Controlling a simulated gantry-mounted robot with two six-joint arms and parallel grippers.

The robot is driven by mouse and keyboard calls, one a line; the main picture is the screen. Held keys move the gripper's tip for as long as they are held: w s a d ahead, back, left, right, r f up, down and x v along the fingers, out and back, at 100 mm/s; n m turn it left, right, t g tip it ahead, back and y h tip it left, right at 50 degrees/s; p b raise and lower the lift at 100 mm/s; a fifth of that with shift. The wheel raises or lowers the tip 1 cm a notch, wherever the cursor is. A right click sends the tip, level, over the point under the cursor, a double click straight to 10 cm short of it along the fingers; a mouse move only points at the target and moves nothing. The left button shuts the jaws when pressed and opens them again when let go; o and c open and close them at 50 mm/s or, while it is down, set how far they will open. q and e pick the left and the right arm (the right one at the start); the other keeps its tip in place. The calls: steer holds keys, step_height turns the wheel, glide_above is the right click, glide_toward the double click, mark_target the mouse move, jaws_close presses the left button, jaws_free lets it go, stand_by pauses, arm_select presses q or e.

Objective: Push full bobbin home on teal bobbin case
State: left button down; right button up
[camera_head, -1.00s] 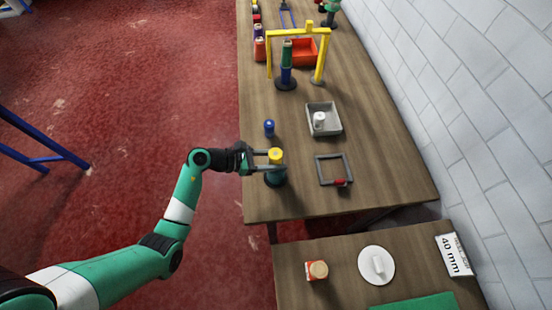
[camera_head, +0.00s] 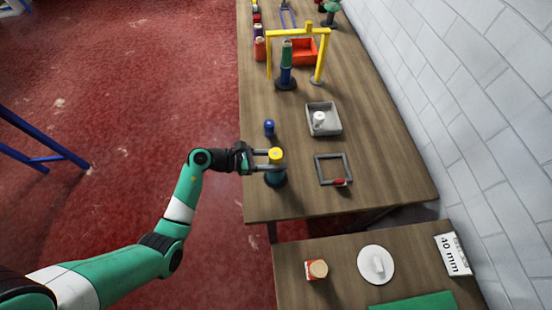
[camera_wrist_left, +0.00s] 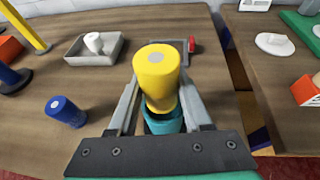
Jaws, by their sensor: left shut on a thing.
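The teal bobbin case (camera_head: 276,180) stands upright near the front left edge of the long wooden table. A full yellow bobbin (camera_head: 276,155) sits upright on top of it. My left gripper (camera_head: 270,160) reaches in from the left and is shut on the yellow bobbin. In the left wrist view the yellow bobbin (camera_wrist_left: 158,78) stands between the fingers, with the teal case (camera_wrist_left: 164,123) showing just below it. The fingers and the bobbin hide how deep it sits in the case. My right gripper is not in view.
A blue bobbin (camera_head: 269,128) stands just behind. A grey tray (camera_head: 338,119) holds a white piece, and a grey square frame (camera_head: 319,171) with a red part lies to the right. A yellow arch (camera_head: 268,65) stands farther back. The nearer table holds a white disc (camera_head: 368,262).

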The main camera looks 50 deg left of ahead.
arm_select(q)
steer(key=shift+f+b, duration=1.1)
steer(key=shift+f, duration=0.35)
steer(key=shift+c, duration=1.3)
jaws_free()
steer(key=shift+r, duration=0.1)
steer(key=p+v, duration=0.2)
steer(key=v, duration=0.9)
steer(key=shift+s+a, duration=0.2)
